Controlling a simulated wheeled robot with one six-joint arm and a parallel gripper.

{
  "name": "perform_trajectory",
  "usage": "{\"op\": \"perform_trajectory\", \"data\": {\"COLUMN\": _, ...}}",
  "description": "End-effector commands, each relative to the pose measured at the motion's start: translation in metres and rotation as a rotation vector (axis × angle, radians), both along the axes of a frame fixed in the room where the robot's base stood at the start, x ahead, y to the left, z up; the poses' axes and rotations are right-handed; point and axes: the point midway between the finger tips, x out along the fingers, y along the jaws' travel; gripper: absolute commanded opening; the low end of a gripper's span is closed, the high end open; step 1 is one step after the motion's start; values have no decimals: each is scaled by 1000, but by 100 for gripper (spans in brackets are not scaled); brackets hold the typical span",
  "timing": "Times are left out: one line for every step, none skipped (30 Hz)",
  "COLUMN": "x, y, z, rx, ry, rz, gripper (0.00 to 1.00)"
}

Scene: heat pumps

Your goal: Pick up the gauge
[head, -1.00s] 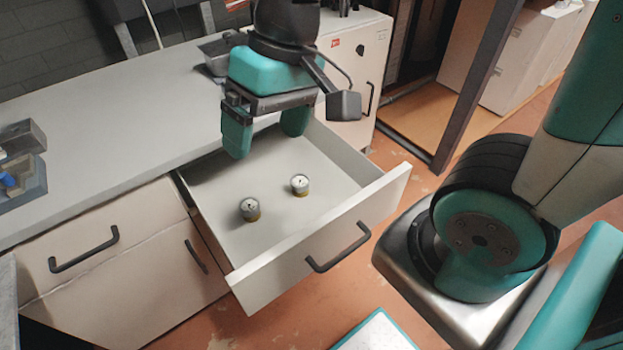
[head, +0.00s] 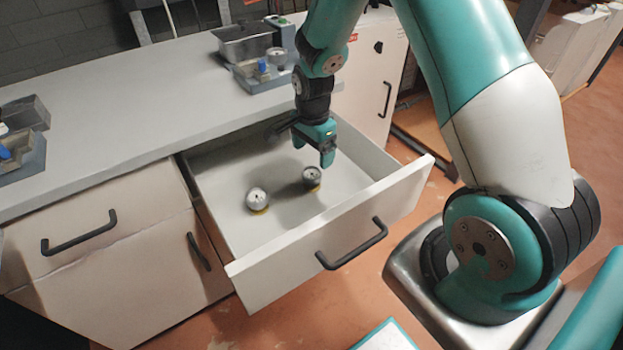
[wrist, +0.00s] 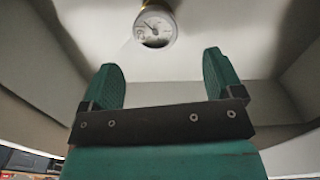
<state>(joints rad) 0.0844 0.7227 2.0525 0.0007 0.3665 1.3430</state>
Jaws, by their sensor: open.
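Two small round gauges with pale dials and yellowish fittings are in the open drawer (head: 290,232). The left gauge (head: 257,199) stands apart from my gripper. The right gauge (head: 312,178) is just below my gripper (head: 325,158), which points down into the drawer. In the wrist view one gauge (wrist: 155,27) lies beyond the fingertips, roughly in line with the gap between them. My gripper (wrist: 160,62) is open there, with nothing between its green fingers. The gauge's lower fitting is cut off by the frame's top edge.
The drawer walls surround the gauges, and its front panel (head: 335,245) has a black handle. The counter (head: 120,120) holds a grey fixture (head: 265,75) with a round gauge-like part, a metal bin (head: 245,42), and another fixture (head: 20,155) at left.

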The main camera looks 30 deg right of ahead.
Motion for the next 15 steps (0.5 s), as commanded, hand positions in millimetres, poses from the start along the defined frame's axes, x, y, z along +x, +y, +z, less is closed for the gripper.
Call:
{"op": "perform_trajectory", "data": {"x": -1, "y": 0, "z": -10, "rx": 0, "ry": 4, "rz": 1, "gripper": 86}}
{"op": "perform_trajectory", "data": {"x": 0, "y": 0, "z": -15, "rx": 1, "ry": 3, "rz": 1, "gripper": 86}}
{"op": "perform_trajectory", "data": {"x": 0, "y": 0, "z": -19, "rx": 1, "ry": 2, "rz": 1, "gripper": 86}}
{"op": "perform_trajectory", "data": {"x": 0, "y": 0, "z": -22, "rx": 1, "ry": 2, "rz": 1, "gripper": 86}}
{"op": "perform_trajectory", "data": {"x": 0, "y": 0, "z": -25, "rx": 1, "ry": 1, "rz": 1, "gripper": 86}}
{"op": "perform_trajectory", "data": {"x": 0, "y": 1, "z": -27, "rx": 1, "ry": 0, "rz": 2, "gripper": 86}}
{"op": "perform_trajectory", "data": {"x": 0, "y": 1, "z": -28, "rx": 1, "ry": 0, "rz": 2, "gripper": 86}}
{"op": "perform_trajectory", "data": {"x": 0, "y": 1, "z": -29, "rx": 1, "ry": 0, "rz": 2, "gripper": 86}}
{"op": "perform_trajectory", "data": {"x": -1, "y": 1, "z": -32, "rx": 1, "ry": 1, "rz": 2, "gripper": 86}}
{"op": "perform_trajectory", "data": {"x": -2, "y": 2, "z": -35, "rx": 1, "ry": 2, "rz": 2, "gripper": 86}}
{"op": "perform_trajectory", "data": {"x": -3, "y": 3, "z": -40, "rx": 1, "ry": 3, "rz": 2, "gripper": 86}}
{"op": "perform_trajectory", "data": {"x": -4, "y": 4, "z": -46, "rx": 1, "ry": 3, "rz": 2, "gripper": 86}}
{"op": "perform_trajectory", "data": {"x": -5, "y": 5, "z": -51, "rx": 1, "ry": 4, "rz": 2, "gripper": 86}}
{"op": "perform_trajectory", "data": {"x": -6, "y": 6, "z": -56, "rx": 1, "ry": 4, "rz": 2, "gripper": 86}}
{"op": "perform_trajectory", "data": {"x": -7, "y": 7, "z": -62, "rx": 1, "ry": 4, "rz": 2, "gripper": 86}}
